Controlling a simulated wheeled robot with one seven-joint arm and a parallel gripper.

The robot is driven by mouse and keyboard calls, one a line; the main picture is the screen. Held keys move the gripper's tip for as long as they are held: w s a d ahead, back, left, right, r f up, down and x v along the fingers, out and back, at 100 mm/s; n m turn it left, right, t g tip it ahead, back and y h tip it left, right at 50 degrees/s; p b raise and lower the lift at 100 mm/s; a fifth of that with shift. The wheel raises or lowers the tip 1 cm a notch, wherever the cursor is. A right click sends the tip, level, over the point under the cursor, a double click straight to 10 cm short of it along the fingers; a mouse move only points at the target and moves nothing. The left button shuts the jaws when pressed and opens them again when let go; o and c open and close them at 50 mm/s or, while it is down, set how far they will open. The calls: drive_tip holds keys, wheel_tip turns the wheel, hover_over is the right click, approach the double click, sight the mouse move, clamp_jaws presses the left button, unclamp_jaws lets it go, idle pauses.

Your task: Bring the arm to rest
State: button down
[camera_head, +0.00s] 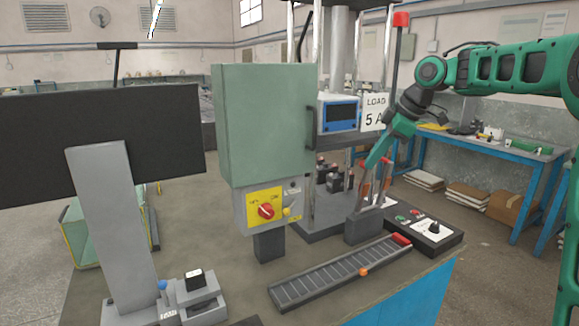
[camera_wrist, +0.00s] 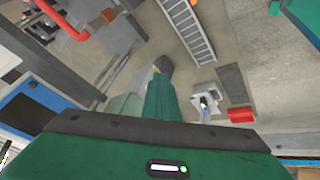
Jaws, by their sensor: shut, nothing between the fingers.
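My green arm (camera_head: 510,67) reaches in from the right in the head view and bends down at the wrist. My gripper (camera_head: 368,166) points down and to the left, in front of the test rig and above the bench. In the wrist view my gripper (camera_wrist: 160,78) shows as green fingers together, with nothing held. The fingertips appear clear of the bench top; their exact height is hard to tell.
A green cabinet (camera_head: 265,122) stands left of the gripper, with a "LOAD 5 A" sign (camera_head: 374,112) and red-topped lever (camera_head: 400,20) close by. Below are a slotted strip (camera_head: 330,278) and a control box (camera_head: 425,234). A dark monitor (camera_head: 40,145) is far left. A blue workbench (camera_head: 488,142) stands behind.

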drive_tip(key=s+d+f+m+g+h, duration=0.1)
drive_tip(key=s+d+f+m, duration=0.4)
drive_tip(key=s, duration=0.9)
drive_tip(key=s+d+f+m+g+h, duration=0.1)
drive_tip(key=s+d+f+m, duration=0.4)
drive_tip(key=s, duration=1)
drive_tip(key=s+d+f+m+g+h, duration=0.2)
drive_tip(key=s+d+f+m, duration=0.3)
drive_tip(key=s+f+m, duration=0.3)
drive_tip(key=s+m, duration=0.3)
drive_tip(key=s, duration=0.4)
drive_tip(key=shift+d+f, duration=0.2)
drive_tip(key=shift+f, duration=0.15)
